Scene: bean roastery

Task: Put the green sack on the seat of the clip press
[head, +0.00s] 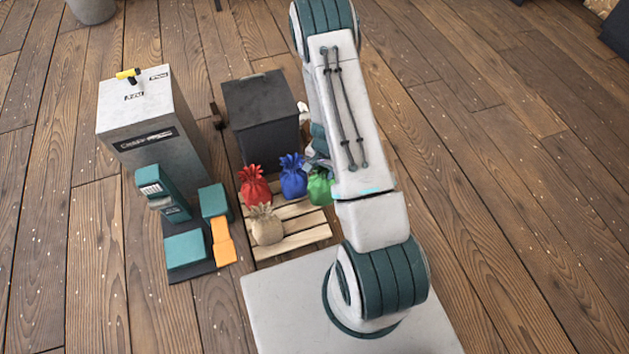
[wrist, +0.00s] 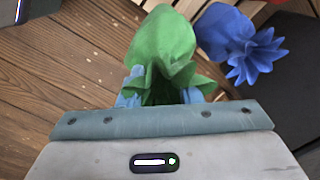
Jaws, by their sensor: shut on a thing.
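The green sack (head: 319,189) is at the back right of the wooden pallet, partly hidden by my arm. My gripper (wrist: 162,94) is shut on the gathered neck of the green sack (wrist: 162,45), with a blue finger on each side in the wrist view. In the head view my gripper is mostly hidden behind my arm. I cannot tell whether the sack rests on the pallet or hangs just above it. A tall grey cabinet (head: 170,150) with a yellow-handled lever stands at left, with a teal keypad unit, teal blocks and an orange piece (head: 222,240) at its foot.
The pallet (head: 295,240) also holds a red sack (head: 254,186), a blue sack (head: 293,177) and a tan sack (head: 266,226). The blue sack is close beside the green one. A dark box (head: 262,105) stands behind them. Open plank floor lies to the right.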

